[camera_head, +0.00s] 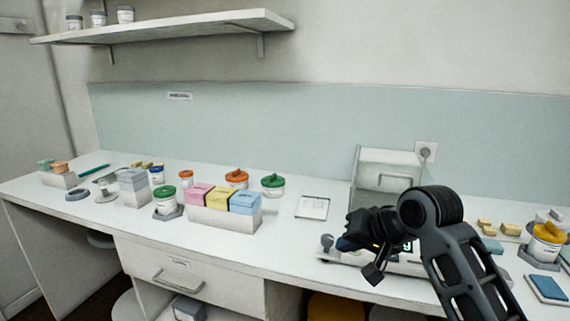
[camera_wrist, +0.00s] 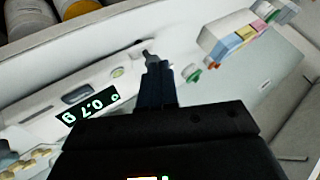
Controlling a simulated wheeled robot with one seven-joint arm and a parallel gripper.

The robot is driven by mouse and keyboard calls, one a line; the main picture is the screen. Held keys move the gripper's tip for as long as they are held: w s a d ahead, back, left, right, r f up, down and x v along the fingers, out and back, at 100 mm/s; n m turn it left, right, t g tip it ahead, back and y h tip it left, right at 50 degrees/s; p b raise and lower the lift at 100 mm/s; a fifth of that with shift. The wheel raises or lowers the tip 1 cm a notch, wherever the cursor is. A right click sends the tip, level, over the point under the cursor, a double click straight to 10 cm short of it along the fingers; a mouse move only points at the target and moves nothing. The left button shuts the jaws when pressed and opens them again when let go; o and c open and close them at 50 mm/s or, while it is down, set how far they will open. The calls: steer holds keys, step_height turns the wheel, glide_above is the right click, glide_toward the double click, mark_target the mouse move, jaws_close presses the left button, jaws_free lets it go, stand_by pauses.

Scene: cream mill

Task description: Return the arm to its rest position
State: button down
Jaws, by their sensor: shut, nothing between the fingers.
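My gripper (camera_head: 347,243) shows in the head view in front of the white balance, above the front part of the counter, with my black arm reaching up from the lower right. In the wrist view my gripper's dark fingers (camera_wrist: 153,62) are together, with nothing between them. The balance (camera_head: 335,256) has a clear draft-shield box (camera_head: 392,160) behind it, and my arm hides part of it. Its display (camera_wrist: 88,107) with green digits lies left of my fingers in the wrist view. The fingers appear apart from the balance.
On the counter (camera_head: 275,238), a rack (camera_head: 225,217) holds pink, yellow and blue boxes. Several lidded jars stand around it. A yellow-lidded jar (camera_head: 545,248) and a blue pad (camera_head: 547,288) are at the right. A shelf (camera_head: 170,27) hangs at upper left. A drawer (camera_head: 180,275) is below.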

steer(key=s+a+f+m+t, duration=0.1)
steer(key=s+a+f+t, duration=0.3)
steer(key=s+f, duration=0.6)
steer(key=s+d+f+m+t+h, duration=0.1)
steer(key=s+f, duration=0.2)
steer(key=s, duration=0.5)
steer(key=s+d+f+m+h, duration=0.1)
steer(key=s+f, duration=0.2)
steer(key=s, duration=0.5)
steer(key=s+d+r+n+h, duration=0.1)
steer(key=s+d+r, duration=0.2)
steer(key=s, duration=0.6)
steer(key=s+d+r+n+t+h, duration=0.1)
steer(key=s+d+r, duration=0.3)
steer(key=s, duration=0.4)
steer(key=s+d+r+n+t+h, duration=0.1)
steer(key=s+d+r+n, duration=0.2)
steer(key=s, duration=0.6)
steer(key=shift+s+d+r, duration=0.35)
steer(key=shift+r, duration=0.2)
